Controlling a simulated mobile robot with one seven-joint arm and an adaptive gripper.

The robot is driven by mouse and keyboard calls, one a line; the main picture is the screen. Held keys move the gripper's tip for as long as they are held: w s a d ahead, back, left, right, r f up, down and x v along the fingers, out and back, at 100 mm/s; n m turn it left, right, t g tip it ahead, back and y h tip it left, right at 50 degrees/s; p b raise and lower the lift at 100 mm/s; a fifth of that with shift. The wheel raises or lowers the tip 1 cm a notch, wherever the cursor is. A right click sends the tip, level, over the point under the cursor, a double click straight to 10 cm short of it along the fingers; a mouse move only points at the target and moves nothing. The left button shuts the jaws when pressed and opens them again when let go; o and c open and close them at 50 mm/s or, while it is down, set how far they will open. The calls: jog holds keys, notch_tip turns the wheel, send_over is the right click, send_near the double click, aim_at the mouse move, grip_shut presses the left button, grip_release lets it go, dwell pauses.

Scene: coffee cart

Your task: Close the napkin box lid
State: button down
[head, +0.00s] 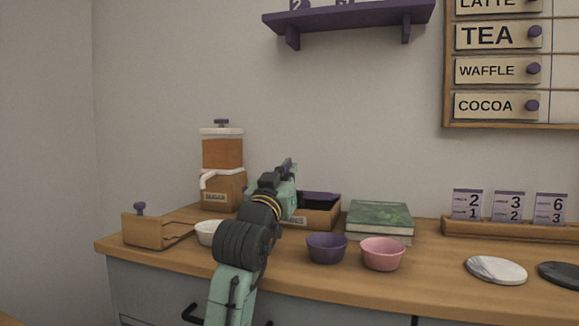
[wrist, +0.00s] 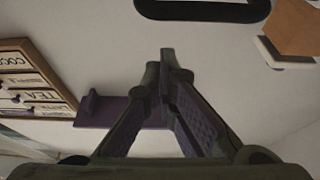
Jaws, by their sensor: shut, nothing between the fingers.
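A wooden box (head: 322,218) with a dark purple top (head: 320,198) stands on the counter behind my arm. Its front label is partly hidden, so I cannot read it in full or tell how far the lid is open. My gripper (head: 287,168) is at the left of this box, in front of it from the head camera, and hides its left part. In the wrist view my gripper (wrist: 166,62) has its fingertips together with nothing between them.
A canister (head: 222,155) and a wooden holder with a purple knob (head: 140,208) stand left. A white bowl (head: 207,232), a purple bowl (head: 326,248) and a pink bowl (head: 382,254) stand in front. Green books (head: 380,218) lie right of the box. A purple shelf (head: 350,18) hangs above.

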jog(key=shift+s+a+f+b, duration=0.1)
jog(key=shift+s+f+b, duration=0.1)
jog(key=shift+f, duration=0.3)
jog(key=shift+s+a+f+b, duration=0.1)
jog(key=shift+s+f, duration=0.05)
jog(key=shift+f, duration=0.35)
